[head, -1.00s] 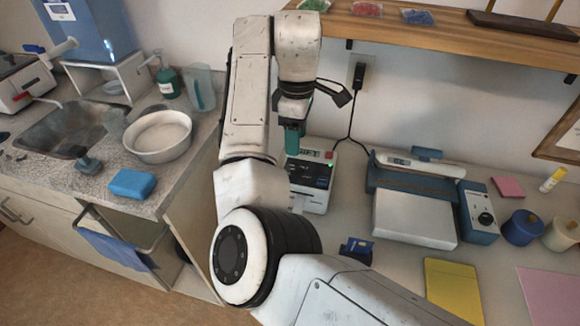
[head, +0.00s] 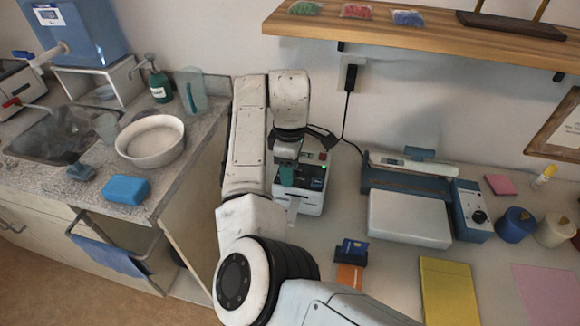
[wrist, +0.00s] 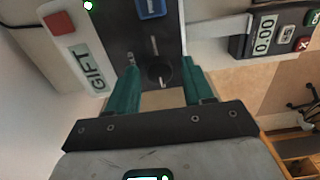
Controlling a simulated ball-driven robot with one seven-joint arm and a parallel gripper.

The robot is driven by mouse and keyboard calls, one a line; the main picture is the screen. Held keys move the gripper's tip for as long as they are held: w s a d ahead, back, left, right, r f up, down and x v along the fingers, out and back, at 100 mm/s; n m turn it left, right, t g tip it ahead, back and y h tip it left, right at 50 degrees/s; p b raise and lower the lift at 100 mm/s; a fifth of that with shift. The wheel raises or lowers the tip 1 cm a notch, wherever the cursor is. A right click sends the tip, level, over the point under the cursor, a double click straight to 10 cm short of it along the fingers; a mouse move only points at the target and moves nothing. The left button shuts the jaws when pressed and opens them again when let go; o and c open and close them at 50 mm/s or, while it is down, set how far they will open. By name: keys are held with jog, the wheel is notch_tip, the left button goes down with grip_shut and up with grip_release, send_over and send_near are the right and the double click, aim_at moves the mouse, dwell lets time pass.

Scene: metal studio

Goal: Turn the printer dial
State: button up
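The printer (head: 312,185) is a small white box with a dark top face, a red button and a green light, standing on the counter. In the wrist view the printer (wrist: 92,68) shows the word GIFT. Its dial (wrist: 159,75) is a small dark round knob on the dark face. My gripper (head: 285,178) is over the printer's left part and hides the dial in the head view. In the wrist view the teal fingers of my gripper (wrist: 160,82) are open, one on each side of the dial, with gaps showing. I cannot tell their exact height over it.
The wooden shelf (head: 420,38) hangs above. A black cord (head: 345,118) runs down behind the printer.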

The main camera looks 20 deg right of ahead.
grip_shut()
jog(key=shift+r+p, duration=0.2)
jog(key=shift+p, duration=0.3)
